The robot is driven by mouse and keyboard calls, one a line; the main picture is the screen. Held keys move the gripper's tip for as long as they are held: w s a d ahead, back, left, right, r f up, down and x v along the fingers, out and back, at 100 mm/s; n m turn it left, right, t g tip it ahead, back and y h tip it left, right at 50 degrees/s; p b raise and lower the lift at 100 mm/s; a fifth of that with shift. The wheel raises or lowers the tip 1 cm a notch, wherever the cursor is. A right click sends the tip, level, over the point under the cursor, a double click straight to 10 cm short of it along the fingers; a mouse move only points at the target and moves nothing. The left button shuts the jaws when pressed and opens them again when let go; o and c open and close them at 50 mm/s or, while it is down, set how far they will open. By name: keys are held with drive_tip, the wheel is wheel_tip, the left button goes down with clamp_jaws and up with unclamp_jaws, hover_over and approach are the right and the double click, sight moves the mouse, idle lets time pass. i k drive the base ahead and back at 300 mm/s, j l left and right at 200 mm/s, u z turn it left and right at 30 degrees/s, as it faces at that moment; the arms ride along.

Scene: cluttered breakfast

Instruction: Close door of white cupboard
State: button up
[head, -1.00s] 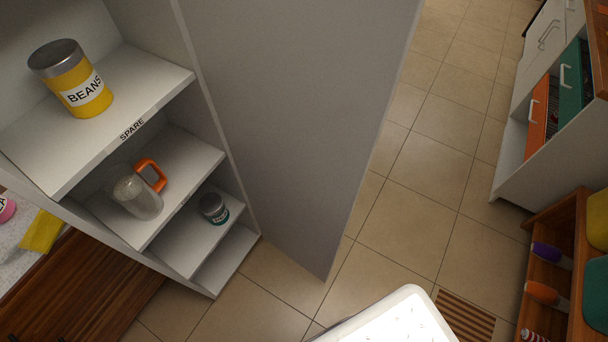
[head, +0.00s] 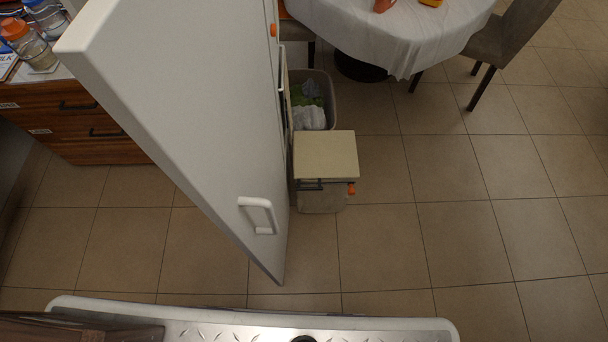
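A tall white cupboard door (head: 190,110) stands upright in the head view, left of the middle, swung out over the floor. I see its face with a white bar handle (head: 260,214) near its lower free edge. The cupboard's shelves and inside are not visible now; I cannot tell from this view how far the door is open. My gripper is not in view, and nothing touches the door handle.
A wooden drawer unit (head: 85,150) with jars on top stands at left. Right of the door are a bin (head: 328,95) with bags in it and a box with a beige lid (head: 326,155). A clothed table (head: 395,35) and a chair (head: 510,40) stand behind. Tiled floor (head: 440,240) at right is clear.

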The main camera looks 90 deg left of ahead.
sight(190, 82)
drive_tip(key=i+u, duration=0.4)
drive_tip(key=i+l+u, duration=0.1)
drive_tip(key=i+u, duration=0.3)
drive_tip(key=i+l+u, duration=0.2)
drive_tip(key=i+u, duration=0.15)
drive_tip(key=u, duration=2.95)
drive_tip(key=l+z, duration=0.25)
drive_tip(key=l, duration=0.65)
